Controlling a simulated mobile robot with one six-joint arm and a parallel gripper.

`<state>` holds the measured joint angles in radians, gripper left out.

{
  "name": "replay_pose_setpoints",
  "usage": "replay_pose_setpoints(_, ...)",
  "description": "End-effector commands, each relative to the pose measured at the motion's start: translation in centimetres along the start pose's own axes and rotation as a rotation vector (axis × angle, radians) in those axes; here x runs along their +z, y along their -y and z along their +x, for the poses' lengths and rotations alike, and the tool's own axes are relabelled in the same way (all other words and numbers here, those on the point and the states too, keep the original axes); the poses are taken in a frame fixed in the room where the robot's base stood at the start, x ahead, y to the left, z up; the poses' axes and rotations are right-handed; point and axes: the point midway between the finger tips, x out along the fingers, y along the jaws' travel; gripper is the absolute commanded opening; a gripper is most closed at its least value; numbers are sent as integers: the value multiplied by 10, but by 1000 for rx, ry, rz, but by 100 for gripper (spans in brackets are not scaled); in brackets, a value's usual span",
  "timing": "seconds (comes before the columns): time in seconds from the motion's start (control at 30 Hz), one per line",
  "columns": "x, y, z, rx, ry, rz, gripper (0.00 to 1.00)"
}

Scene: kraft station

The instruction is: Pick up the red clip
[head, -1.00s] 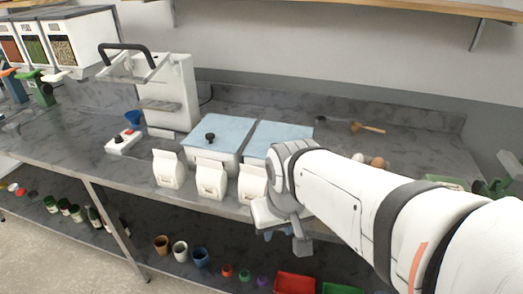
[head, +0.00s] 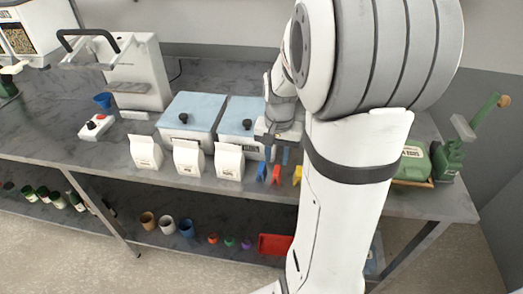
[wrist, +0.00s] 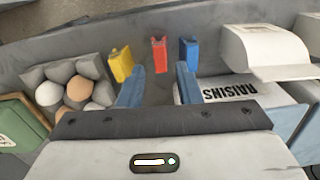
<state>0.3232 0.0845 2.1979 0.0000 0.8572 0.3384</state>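The red clip (head: 276,175) stands on the counter near its front edge, between a blue clip (head: 261,171) and a yellow clip (head: 297,175). In the wrist view the red clip (wrist: 159,54) shows beyond and between my two blue fingertips, with the yellow clip (wrist: 121,64) to its left and the blue clip (wrist: 188,51) to its right. My gripper (wrist: 158,78) is open and empty, with a wide gap between its fingers. In the head view my gripper (head: 278,155) is just behind the row of clips, partly hidden by my arm.
White bags (head: 188,158) stand left of the clips. An egg carton (wrist: 98,70) is on the other side. A lower shelf holds cups and a red bin (head: 275,244).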

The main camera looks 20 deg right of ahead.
Motion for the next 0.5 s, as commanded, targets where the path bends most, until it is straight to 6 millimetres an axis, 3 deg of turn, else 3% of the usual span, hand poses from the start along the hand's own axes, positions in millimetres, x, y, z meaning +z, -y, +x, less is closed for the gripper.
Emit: replay_pose_setpoints(0.5, -11, 0, 59, 2, 6, 7, 31)
